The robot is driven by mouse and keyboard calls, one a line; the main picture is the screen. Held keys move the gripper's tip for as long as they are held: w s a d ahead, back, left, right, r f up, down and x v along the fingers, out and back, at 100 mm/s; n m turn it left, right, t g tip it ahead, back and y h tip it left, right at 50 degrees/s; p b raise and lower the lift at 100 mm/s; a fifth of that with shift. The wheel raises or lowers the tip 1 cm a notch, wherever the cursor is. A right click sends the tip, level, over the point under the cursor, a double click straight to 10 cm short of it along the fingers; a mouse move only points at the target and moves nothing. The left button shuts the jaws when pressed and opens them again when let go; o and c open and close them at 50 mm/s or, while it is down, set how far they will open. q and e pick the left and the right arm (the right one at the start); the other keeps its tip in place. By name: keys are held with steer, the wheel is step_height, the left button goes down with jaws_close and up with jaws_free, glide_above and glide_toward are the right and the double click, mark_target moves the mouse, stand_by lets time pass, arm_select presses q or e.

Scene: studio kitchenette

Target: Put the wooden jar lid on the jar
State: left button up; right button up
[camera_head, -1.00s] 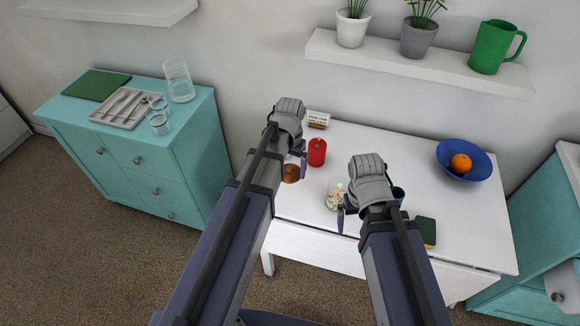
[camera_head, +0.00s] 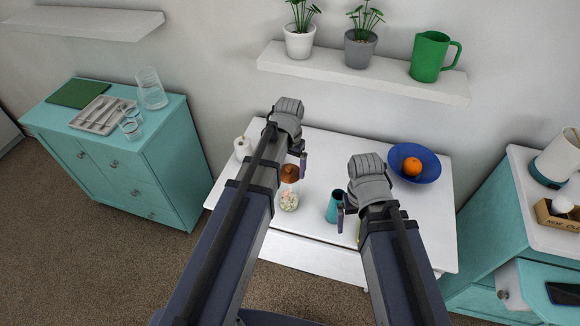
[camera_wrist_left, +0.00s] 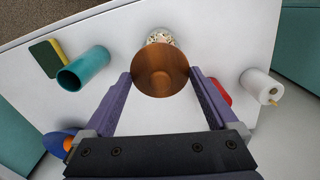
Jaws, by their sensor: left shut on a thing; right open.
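My left gripper (camera_head: 296,168) is shut on the wooden lid (camera_head: 290,174), a brown round piece. The lid (camera_wrist_left: 160,72) also shows between both fingers in the left wrist view. The clear jar (camera_head: 289,200), with pale bits inside, stands upright on the white table. My right gripper (camera_head: 346,212) is open and empty, near the teal cup.
On the white table (camera_head: 320,255) stand a teal cup (camera_head: 333,206), a blue bowl (camera_head: 428,170) with an orange (camera_head: 412,166), and a white roll (camera_head: 243,148). A sponge (camera_wrist_left: 45,58) and a red object (camera_wrist_left: 220,92) show in the wrist view. A shelf (camera_head: 370,75) hangs behind.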

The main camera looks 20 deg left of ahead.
arm_select(q)
steer(key=shift+a+f, duration=0.15)
steer(key=shift+f, duration=0.1)
steer(key=shift+f+b, duration=0.45)
steer(key=shift+b, duration=0.25)
step_height(320, 180, down, 4)
steer(key=b, duration=0.4)
steer(key=shift+f, duration=0.25)
steer(key=shift+f+b, duration=0.45)
steer(key=shift+b, duration=0.25)
stand_by(1.2)
steer(key=o, duration=1)
steer(key=shift+r, duration=0.1)
